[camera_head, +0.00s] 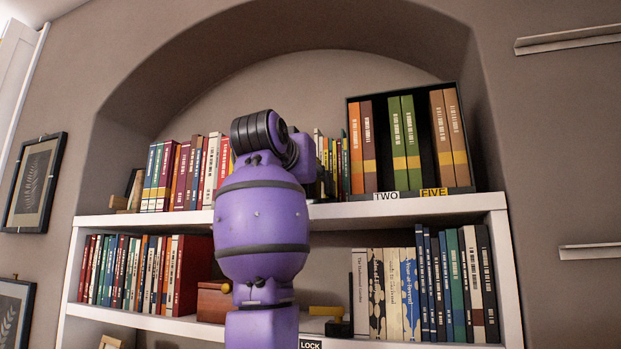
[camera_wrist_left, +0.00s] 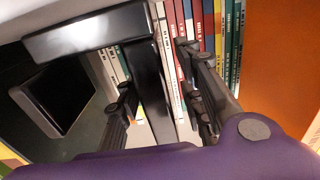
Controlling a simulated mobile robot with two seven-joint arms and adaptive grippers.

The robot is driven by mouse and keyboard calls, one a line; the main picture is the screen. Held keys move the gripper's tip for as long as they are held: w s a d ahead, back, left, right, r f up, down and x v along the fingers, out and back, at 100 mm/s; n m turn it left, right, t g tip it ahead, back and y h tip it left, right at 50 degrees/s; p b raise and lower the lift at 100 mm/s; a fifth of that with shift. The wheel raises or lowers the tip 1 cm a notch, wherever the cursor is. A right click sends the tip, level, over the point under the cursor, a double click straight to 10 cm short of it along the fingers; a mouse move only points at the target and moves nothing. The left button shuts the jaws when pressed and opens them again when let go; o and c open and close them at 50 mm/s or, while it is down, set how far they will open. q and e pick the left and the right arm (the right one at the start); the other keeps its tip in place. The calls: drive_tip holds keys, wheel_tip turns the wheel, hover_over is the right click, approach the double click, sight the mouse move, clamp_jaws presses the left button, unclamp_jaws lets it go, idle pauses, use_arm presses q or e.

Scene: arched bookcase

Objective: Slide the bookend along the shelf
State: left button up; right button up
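A glossy black angled piece (camera_wrist_left: 152,92), which looks like the bookend, stands beside a row of upright books (camera_wrist_left: 203,40) in the left wrist view. My left gripper (camera_wrist_left: 157,74) is open, with one finger on each side of the black upright plate and the nearest book spines. I cannot tell whether either finger touches the piece. In the head view a purple arm link of mine covers the middle of both shelves. It hides the gripper, and I cannot make out the bookend there. My right gripper is in neither view.
The upper shelf (camera_head: 425,206) holds books and a black case (camera_head: 467,189) labelled TWO and FIVE. The lower shelf (camera_head: 140,319) holds books, a reddish wooden box (camera_head: 212,304) and a small yellow piece (camera_head: 325,311). A dark-framed panel (camera_wrist_left: 62,95) is left of the gripper.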

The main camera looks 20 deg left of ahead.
use_arm(q)
drive_tip(key=shift+s+r, duration=0.1)
drive_tip(key=shift+s, duration=0.1)
drive_tip(key=shift+s, duration=0.1)
drive_tip(key=s, duration=1.2)
drive_tip(key=shift+w, duration=0.1)
